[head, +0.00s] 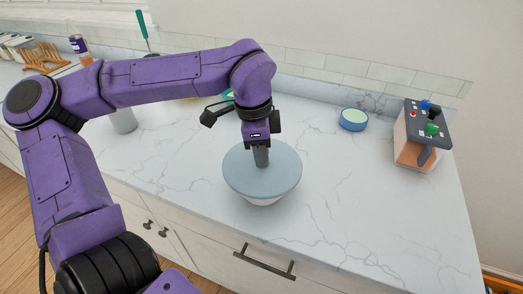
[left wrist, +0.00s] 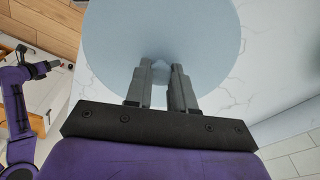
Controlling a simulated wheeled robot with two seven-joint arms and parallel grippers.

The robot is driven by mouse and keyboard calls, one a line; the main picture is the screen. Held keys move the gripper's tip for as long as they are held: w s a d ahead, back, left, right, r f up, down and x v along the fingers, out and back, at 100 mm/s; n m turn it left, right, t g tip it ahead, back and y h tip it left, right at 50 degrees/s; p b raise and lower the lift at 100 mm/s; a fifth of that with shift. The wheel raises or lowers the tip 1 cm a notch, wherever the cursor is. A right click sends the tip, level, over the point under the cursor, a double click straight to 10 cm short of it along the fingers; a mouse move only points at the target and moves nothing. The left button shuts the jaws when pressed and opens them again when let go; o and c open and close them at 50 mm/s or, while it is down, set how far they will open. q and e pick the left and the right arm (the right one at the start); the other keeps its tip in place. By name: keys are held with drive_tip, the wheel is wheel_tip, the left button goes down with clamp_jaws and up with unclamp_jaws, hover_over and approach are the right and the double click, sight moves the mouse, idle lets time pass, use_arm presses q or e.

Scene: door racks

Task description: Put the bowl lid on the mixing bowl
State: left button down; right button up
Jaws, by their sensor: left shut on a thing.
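The bowl lid (head: 283,181) is a flat, round, pale blue disc. In the head view it covers the top of the white mixing bowl (head: 263,201), of which only the lower side shows. I cannot tell whether the lid rests fully on the rim. My left gripper (head: 261,160) points straight down at the lid's middle and is shut on the lid's knob, which its fingers mostly hide. My right gripper is not in view.
A small blue and green round container (head: 353,119) stands at the back right. A control box (head: 423,135) with coloured knobs is farther right. A wooden rack (head: 42,56) and a bottle (head: 78,43) stand back left. The counter (head: 370,210) right of the bowl is clear.

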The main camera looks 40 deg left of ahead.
sight(255, 163)
use_arm(q)
drive_tip(key=shift+f, duration=0.25)
drive_tip(key=c, duration=1)
unclamp_jaws()
drive_tip(key=shift+o, duration=0.2)
drive_tip(key=shift+r, duration=0.1)
drive_tip(key=shift+r, duration=0.25)
drive_tip(key=shift+r+p, duration=0.7)
drive_tip(key=shift+p, duration=0.2)
wheel_tip(255, 163, up, 11)
drive_tip(key=a+b, duration=0.1)
drive_tip(key=b, duration=0.1)
drive_tip(key=shift+s, duration=0.45)
drive_tip(key=shift+a, duration=0.1)
